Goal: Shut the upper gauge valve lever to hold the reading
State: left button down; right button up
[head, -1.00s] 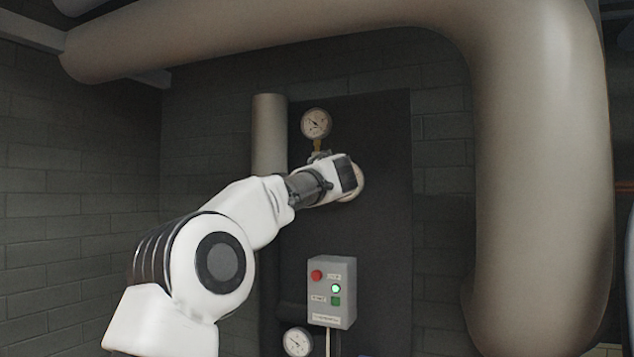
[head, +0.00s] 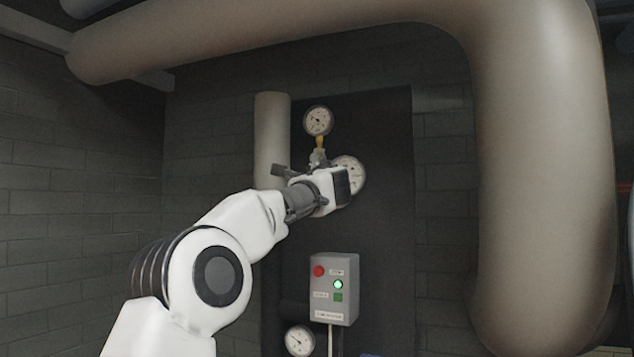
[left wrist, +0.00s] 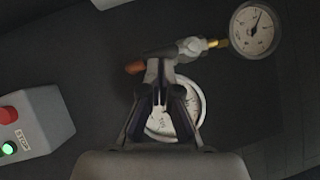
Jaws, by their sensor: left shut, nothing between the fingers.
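The upper gauge (head: 318,121) is a round white dial on the dark panel; it also shows in the left wrist view (left wrist: 255,30). A brass fitting (left wrist: 216,43) joins it to a small metal valve (left wrist: 190,48). The valve lever, with an orange-brown end (left wrist: 135,67), lies across the left wrist view, partly hidden behind my fingertips. My left gripper (left wrist: 160,72) is shut and empty, its tips overlapping the lever in that view; I cannot tell whether they touch. My right gripper is not in view.
A second gauge (head: 351,174) is partly behind my left wrist. A grey switch box (head: 334,289) with red and green buttons is below. Another gauge (head: 299,341) is lower still. A thick pipe (head: 535,180) bounds the right side.

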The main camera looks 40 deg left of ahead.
pick_arm(q)
jog(key=s+a+r+m+t+b, duration=0.2)
jog(key=a+m+t+b, duration=0.3)
jog(key=a+m+b, duration=0.1)
jog(key=shift+s+a+m+h, duration=0.25)
jog(key=shift+a+m, duration=0.2)
jog(key=shift+m, duration=0.95)
dwell(0.7)
jog(key=shift+r, duration=0.1)
dwell(0.4)
jog(key=shift+w, duration=0.1)
